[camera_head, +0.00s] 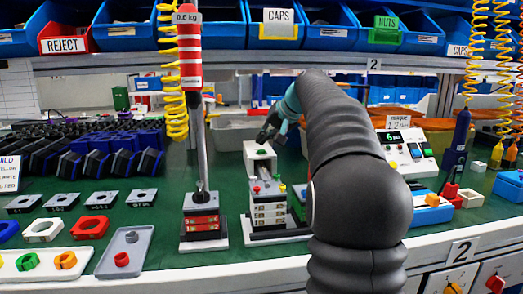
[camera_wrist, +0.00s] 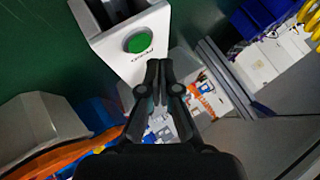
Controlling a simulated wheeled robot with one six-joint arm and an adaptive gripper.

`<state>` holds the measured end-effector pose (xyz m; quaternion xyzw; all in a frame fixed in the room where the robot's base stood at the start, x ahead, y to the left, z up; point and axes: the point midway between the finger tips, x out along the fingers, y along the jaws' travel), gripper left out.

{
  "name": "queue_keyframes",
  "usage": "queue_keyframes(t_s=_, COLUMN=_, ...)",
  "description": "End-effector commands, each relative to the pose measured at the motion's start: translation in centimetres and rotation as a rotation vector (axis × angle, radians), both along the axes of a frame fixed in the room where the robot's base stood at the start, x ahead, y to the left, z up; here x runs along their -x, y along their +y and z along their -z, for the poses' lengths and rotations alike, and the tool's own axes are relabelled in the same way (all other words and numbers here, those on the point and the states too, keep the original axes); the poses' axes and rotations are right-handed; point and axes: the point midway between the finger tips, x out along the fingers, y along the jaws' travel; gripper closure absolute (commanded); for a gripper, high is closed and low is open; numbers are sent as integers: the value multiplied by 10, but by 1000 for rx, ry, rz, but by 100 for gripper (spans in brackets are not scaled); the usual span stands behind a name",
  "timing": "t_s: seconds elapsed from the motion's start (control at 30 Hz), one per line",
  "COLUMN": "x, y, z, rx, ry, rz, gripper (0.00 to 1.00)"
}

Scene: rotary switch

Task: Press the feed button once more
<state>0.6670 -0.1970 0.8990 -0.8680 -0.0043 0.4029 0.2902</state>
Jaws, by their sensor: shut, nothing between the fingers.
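The feed button is a round green button (camera_wrist: 138,42) on the white face of a feeder (camera_wrist: 160,32) in the wrist view, with small lettering beside it. My gripper (camera_wrist: 159,66) is shut and empty. Its fingertips show just below and to the right of the button in the picture, and no contact is visible. In the head view, my gripper (camera_head: 265,136) is over the top of the white feeder (camera_head: 259,160), which has a dark chute. The button cannot be made out there.
A post with a red-and-white handle (camera_head: 190,60) stands to the left. A white box with buttons (camera_head: 408,155) stands to the right, behind my arm. Blue bins line the shelf above.

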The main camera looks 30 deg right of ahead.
Motion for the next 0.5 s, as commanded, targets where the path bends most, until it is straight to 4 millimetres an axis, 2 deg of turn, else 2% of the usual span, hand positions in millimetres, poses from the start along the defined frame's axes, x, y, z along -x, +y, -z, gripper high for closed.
queue_keyframes(t_s=0.1, x=0, y=0, z=-14, rx=0, ry=0, rz=0, gripper=100)
queue_keyframes(t_s=0.5, x=0, y=0, z=-46, rx=1, ry=-1, rz=0, gripper=100)
